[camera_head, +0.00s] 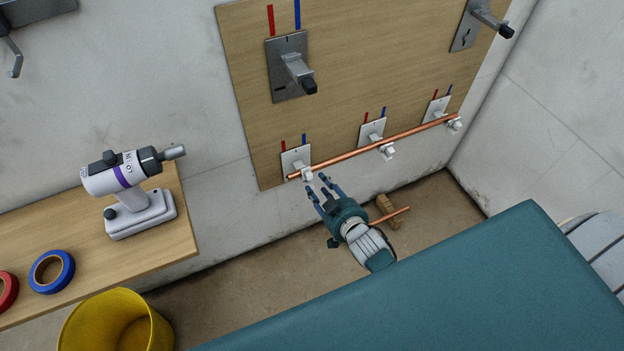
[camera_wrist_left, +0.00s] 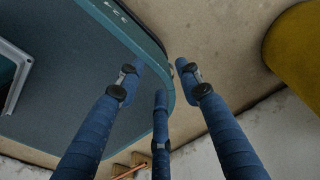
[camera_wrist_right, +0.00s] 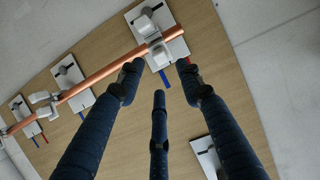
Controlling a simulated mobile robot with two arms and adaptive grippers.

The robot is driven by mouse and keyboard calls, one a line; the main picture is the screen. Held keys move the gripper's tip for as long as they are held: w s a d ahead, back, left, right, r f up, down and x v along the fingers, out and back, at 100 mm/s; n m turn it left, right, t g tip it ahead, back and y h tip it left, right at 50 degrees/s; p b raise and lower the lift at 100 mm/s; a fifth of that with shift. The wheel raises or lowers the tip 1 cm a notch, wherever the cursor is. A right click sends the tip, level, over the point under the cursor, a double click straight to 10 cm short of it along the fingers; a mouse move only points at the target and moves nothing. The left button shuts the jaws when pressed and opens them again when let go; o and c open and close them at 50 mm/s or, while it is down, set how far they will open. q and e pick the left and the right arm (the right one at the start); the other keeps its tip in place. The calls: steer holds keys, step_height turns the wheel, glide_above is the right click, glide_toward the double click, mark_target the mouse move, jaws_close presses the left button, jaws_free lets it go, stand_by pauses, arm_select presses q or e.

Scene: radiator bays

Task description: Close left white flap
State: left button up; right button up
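The left white flap (camera_head: 306,173) is on the small metal plate at the left end of the copper pipe (camera_head: 380,147). In the right wrist view, a white block (camera_wrist_right: 143,25) sits beside the pipe, and a white holder (camera_wrist_right: 158,48) is at the pipe. I cannot tell for sure how far the flap is swung. My right gripper (camera_head: 318,184) is open and empty, just below the pipe's left end, its fingers pointing at that plate (camera_wrist_right: 173,46).
Two more plates with white holders (camera_head: 387,152) (camera_head: 453,124) carry the pipe to the right. A valve with a dark-tipped handle (camera_head: 298,72) juts from the board above. A wooden-headed hammer (camera_head: 387,211) lies below. A yellow bucket (camera_head: 115,325) and workbench (camera_head: 160,245) stand left.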

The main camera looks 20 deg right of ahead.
mark_target(310, 177)
steer(key=x, duration=0.6)
steer(key=shift+w+a+f+b, duration=0.1)
steer(key=shift+a+f+b, duration=0.1)
steer(key=shift+b, duration=0.15)
steer(key=shift+c, duration=0.2)
